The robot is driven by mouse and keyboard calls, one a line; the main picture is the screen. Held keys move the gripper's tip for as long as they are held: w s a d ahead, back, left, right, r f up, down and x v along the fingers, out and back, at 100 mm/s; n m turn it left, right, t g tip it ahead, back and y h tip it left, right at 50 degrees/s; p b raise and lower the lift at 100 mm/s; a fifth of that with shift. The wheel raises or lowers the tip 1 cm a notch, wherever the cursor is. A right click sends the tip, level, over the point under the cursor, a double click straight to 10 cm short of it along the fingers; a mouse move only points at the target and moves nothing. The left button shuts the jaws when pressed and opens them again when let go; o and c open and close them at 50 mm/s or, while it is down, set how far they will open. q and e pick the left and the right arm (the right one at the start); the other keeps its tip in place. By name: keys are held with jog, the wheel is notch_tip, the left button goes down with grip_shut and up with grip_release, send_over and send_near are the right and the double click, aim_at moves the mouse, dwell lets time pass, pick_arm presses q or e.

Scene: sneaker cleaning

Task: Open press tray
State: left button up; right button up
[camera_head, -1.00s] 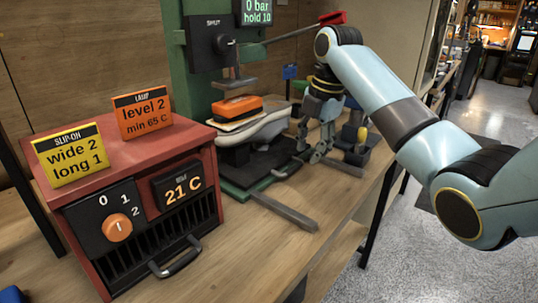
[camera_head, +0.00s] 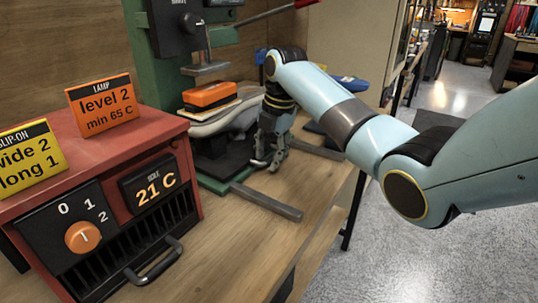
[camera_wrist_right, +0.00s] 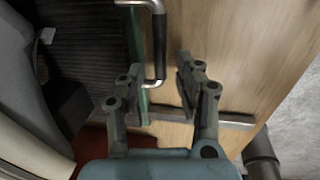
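The press has a green column (camera_head: 152,62) and a black base tray (camera_head: 222,160) low at its front, under the grey shoe form. In the right wrist view the tray (camera_wrist_right: 92,50) is a dark ribbed surface with a green edge. A handle with a black grip (camera_wrist_right: 160,42) and silver ends stands out from that edge. My right gripper (camera_head: 268,164) is low at the press's front and hides the handle in the head view. In the wrist view my right gripper (camera_wrist_right: 160,82) is open, its fingers on either side of the handle's near end. My left gripper is not in view.
An orange block (camera_head: 210,95) lies on the grey shoe form (camera_head: 228,118). Metal rails (camera_head: 265,201) extend over the wooden bench near my gripper. A red heater box (camera_head: 105,150) with a dial and signs stands left. Bench front is clear.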

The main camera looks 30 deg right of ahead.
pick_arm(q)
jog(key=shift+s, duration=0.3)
pick_arm(e)
grip_shut()
